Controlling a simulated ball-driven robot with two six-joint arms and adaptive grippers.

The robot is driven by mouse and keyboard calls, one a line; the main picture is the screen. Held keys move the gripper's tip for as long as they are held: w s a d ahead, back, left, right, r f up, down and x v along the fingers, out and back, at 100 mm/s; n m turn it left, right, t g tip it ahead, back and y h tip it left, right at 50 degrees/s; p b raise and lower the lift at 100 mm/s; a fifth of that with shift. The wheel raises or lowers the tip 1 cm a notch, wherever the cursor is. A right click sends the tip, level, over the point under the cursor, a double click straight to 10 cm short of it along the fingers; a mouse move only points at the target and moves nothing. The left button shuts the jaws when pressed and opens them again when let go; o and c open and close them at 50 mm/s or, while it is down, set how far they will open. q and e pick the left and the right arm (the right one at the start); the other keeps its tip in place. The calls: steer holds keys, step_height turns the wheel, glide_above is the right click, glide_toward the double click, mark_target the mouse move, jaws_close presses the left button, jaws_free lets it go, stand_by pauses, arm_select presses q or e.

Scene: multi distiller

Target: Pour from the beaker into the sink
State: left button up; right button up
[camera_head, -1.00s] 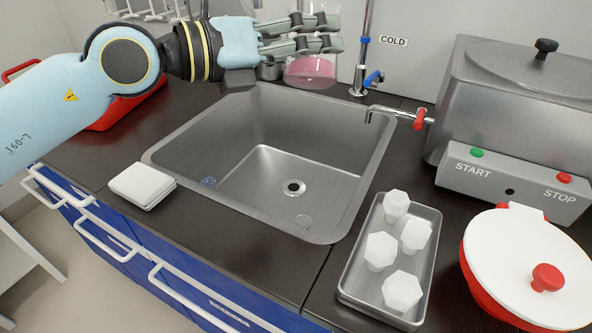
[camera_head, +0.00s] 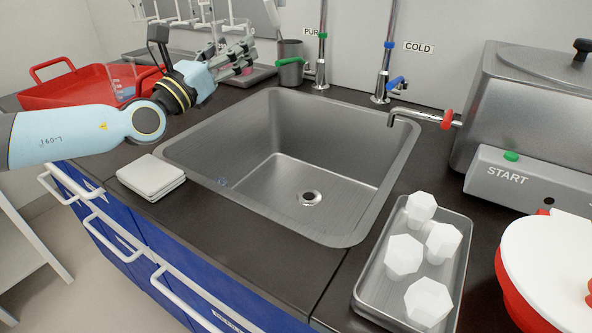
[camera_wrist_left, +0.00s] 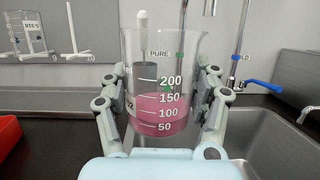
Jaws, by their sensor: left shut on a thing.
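My left gripper (camera_head: 236,62) is shut on a clear glass beaker with pink liquid (camera_head: 247,71), seen small and mostly hidden by the fingers in the head view. In the left wrist view the beaker (camera_wrist_left: 163,85) stands upright between the fingers (camera_wrist_left: 163,100), with its pink liquid near the 150 mark. The steel sink (camera_head: 335,215) lies in the dark counter. The gripper and beaker are behind and left of the sink's far left corner, not over the basin. The sink also shows in the wrist view (camera_wrist_left: 285,145), to the right. My right gripper is not in view.
A red tray (camera_head: 60,92) with a clear graduated vessel (camera_head: 123,80) is at the back left. A grey mug (camera_head: 290,62) and two taps stand behind the sink. A tray (camera_head: 440,292) of white stoppers and a steel bath (camera_head: 530,110) are at right. White pads (camera_head: 150,177) lie front left.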

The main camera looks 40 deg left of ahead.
mark_target(245, 75)
arm_select(q)
steer(key=shift+d+m, duration=0.15)
steer(key=shift+m, duration=0.15)
steer(key=shift+d+f+m+h, duration=0.2)
steer(key=shift+m+h, duration=0.1)
steer(key=shift+m, duration=0.2)
steer(key=shift+d+f+m+h, duration=0.2)
steer(key=shift+d+m+h, duration=0.2)
steer(key=shift+m, duration=0.55)
steer(key=shift+d+f+m+h, duration=0.2)
steer(key=shift+d+m+h, duration=0.2)
steer(key=shift+m, duration=0.55)
steer(key=shift+w+d+r+m+h+p, duration=0.1)
steer(key=shift+d+r+m+h+p, duration=0.3)
steer(key=shift+m+p, duration=0.5)
steer(key=f+m, duration=0.1)
steer(key=m, duration=0.1)
steer(key=d+f+m+g+h, duration=0.1)
steer(key=m, duration=0.2)
steer(key=d+f+m+g+h, duration=0.1)
steer(key=m, duration=0.1)
steer(key=shift+f, duration=0.25)
steer(key=shift+d+f+m+g+h+b, duration=0.1)
steer(key=shift+f+m+g+h+b, duration=0.15)
steer(key=shift+m, duration=0.6)
steer(key=shift+f+m+g+h+b, duration=0.1)
steer(key=shift+f+m+h+b, duration=0.15)
steer(key=shift+m, duration=0.6)
steer(key=shift+d, duration=0.1)
